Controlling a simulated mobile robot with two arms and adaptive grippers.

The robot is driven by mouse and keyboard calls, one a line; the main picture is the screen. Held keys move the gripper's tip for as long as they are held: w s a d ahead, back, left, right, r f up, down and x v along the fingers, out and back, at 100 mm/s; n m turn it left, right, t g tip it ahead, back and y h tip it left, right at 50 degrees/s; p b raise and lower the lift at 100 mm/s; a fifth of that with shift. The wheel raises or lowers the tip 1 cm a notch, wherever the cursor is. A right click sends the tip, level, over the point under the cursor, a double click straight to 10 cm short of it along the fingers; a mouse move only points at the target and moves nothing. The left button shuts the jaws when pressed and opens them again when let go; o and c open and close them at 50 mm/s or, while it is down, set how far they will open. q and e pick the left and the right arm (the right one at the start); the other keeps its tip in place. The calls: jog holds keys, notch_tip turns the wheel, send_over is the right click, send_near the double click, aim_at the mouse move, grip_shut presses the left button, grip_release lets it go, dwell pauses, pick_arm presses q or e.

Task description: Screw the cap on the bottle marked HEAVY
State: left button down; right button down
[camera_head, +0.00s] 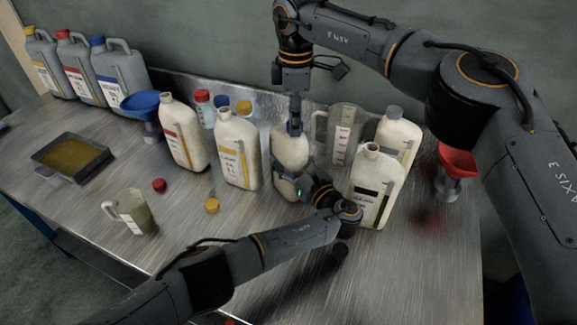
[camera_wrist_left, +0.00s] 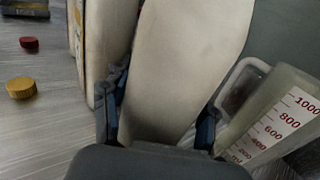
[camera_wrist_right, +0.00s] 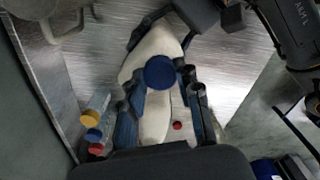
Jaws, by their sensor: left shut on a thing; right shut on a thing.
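A cream bottle (camera_head: 290,150) stands upright in the middle of the table. It also fills the middle of the left wrist view (camera_wrist_left: 183,60). My left gripper (camera_wrist_left: 160,128) is shut on its body from the front. My right gripper (camera_head: 294,122) comes down from above at the bottle's top and is shut. In the right wrist view a round blue cap (camera_wrist_right: 160,72) sits between its fingers, over the bottle's top. I cannot tell how tightly the cap sits on the neck. The bottle's label is hidden, so the marking HEAVY cannot be read.
A yellow-label bottle (camera_head: 237,150) stands left, a black-label bottle (camera_head: 370,190) right. A measuring jug (camera_head: 342,135) stands behind. A yellow cap (camera_head: 212,206), red cap (camera_head: 159,185) and small jug (camera_head: 131,212) lie or stand in front. A red funnel (camera_head: 456,160) is at right.

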aim_at(301, 171)
jog(key=c, duration=0.8)
grip_release()
jog(key=shift+c, duration=0.2)
notch_tip(301, 171, up, 12)
pick_arm(q)
jog(key=shift+c, duration=1.7)
grip_release()
jog(key=v, duration=0.7)
jog(key=shift+s+d, duration=0.15)
jog(key=shift+s, duration=0.1)
